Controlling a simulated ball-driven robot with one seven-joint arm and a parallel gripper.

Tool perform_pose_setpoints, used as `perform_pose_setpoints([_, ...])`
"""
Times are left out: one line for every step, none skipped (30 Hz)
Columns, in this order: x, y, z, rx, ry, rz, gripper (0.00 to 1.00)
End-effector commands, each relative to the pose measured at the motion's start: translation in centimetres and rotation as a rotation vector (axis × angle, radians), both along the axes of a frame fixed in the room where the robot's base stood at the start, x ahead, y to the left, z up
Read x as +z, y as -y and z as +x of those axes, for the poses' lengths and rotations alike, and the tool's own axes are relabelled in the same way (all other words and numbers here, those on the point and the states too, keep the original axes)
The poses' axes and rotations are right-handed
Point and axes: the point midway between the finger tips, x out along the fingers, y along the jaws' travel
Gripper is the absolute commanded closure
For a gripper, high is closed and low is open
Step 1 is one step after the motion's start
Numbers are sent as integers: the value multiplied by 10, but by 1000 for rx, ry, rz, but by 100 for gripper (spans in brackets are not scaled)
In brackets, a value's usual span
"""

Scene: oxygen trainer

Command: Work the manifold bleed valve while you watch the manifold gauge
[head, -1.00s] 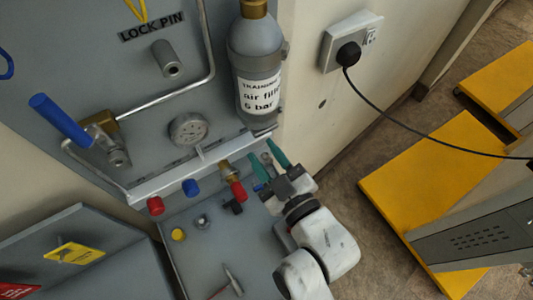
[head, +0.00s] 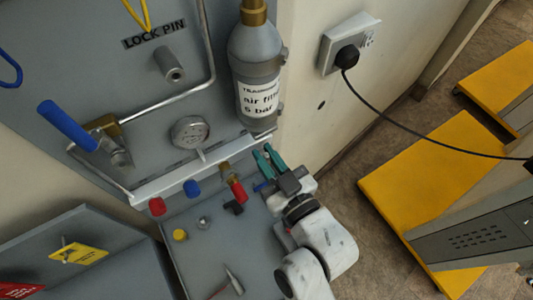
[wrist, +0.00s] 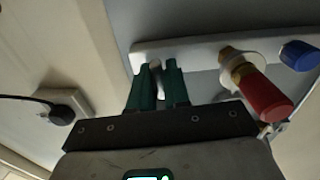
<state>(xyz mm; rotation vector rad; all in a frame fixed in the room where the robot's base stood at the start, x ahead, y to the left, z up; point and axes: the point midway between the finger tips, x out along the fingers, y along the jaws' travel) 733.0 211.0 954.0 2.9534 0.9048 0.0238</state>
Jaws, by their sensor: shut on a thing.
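The manifold (head: 180,177) is a pale bar across the grey panel, and its right end also shows in the wrist view (wrist: 200,48). The manifold gauge (head: 189,132) is a round dial above the bar; its needle is too small to read. My gripper (head: 264,152) is at the bar's right end. Its green fingers are shut on a small pale metal part, seemingly the bleed valve (wrist: 156,80), largely hidden between them. Left of my gripper in the head view is a brass fitting with a red grip (head: 238,190), which also shows in the wrist view (wrist: 264,97).
A grey training cylinder (head: 255,60) hangs just above my gripper. A blue cap (head: 191,188) and a red cap (head: 157,206) sit along the bar. A blue-handled valve (head: 68,126) is at left. A black cable (head: 410,137) runs from the wall socket.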

Motion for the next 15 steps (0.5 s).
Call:
perform_pose_setpoints([1,0,0,0,-17,26,100])
perform_pose_setpoints([1,0,0,0,-26,39,100])
perform_pose_setpoints([1,0,0,0,-33,51,100])
perform_pose_setpoints([1,0,0,0,-37,56,100])
perform_pose_setpoints([1,0,0,0,-40,60,100])
perform_pose_setpoints([1,0,0,0,-41,62,100])
perform_pose_setpoints([1,0,0,0,-41,63,100])
perform_pose_setpoints([1,0,0,0,-41,62,100])
perform_pose_setpoints([1,0,0,0,-41,62,100])
perform_pose_setpoints([1,0,0,0,-41,62,100])
perform_pose_setpoints([1,0,0,0,-39,62,100])
perform_pose_setpoints([1,0,0,0,-39,62,100])
perform_pose_setpoints([1,0,0,0,-39,62,82])
perform_pose_setpoints([1,0,0,0,-39,62,79])
perform_pose_setpoints([1,0,0,0,-39,62,75])
